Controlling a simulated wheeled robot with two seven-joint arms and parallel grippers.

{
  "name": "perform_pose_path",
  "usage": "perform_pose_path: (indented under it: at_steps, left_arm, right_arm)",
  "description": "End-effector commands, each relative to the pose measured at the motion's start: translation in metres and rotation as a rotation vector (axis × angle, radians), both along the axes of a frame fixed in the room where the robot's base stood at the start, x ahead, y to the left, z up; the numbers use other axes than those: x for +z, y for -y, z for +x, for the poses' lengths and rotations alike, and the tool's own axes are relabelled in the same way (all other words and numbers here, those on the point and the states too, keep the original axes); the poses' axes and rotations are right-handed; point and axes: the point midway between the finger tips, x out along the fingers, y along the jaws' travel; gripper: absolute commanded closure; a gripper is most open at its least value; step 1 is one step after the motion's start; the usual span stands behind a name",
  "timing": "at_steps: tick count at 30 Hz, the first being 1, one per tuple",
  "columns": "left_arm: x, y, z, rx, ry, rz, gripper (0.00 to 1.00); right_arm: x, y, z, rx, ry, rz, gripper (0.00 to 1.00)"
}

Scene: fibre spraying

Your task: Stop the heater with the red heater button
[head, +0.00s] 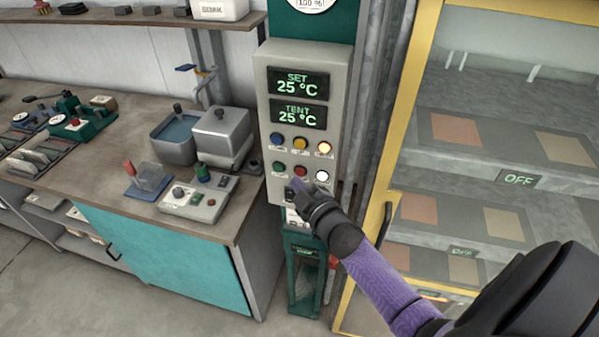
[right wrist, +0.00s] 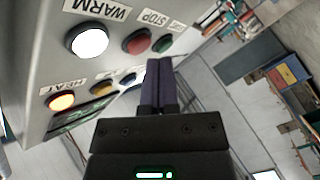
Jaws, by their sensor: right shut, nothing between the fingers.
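The grey control panel (head: 261,100) has two rows of round buttons below two green displays, SET and TENT, both reading 25 °C. The red button (head: 300,171) is in the middle of the lower row, between a green button (head: 279,167) and a lit white one (head: 322,175). In the right wrist view the red button (right wrist: 137,42) is beside a STOP label, and the white one is labelled WARM. My right gripper (head: 296,187) is shut and empty, just below the red button. Its closed fingers (right wrist: 160,68) appear close to the panel; contact cannot be told. My left gripper is out of view.
The upper row holds a blue, an amber and a lit orange button (head: 324,148); the orange one is labelled HEAT. A yellow-framed glass cabinet (head: 395,150) stands right of the panel, with OFF signs inside. A workbench (head: 110,205) with equipment is at the left.

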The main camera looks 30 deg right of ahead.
Motion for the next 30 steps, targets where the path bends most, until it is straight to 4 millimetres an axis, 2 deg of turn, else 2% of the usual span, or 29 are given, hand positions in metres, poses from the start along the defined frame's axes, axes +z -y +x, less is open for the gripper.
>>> perform_pose_path:
  at_steps: [30]
  left_arm:
    - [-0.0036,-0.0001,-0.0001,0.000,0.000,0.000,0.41]
  right_arm:
    - [-0.0001,0.0094,0.0081,0.000,0.000,-0.001,1.00]
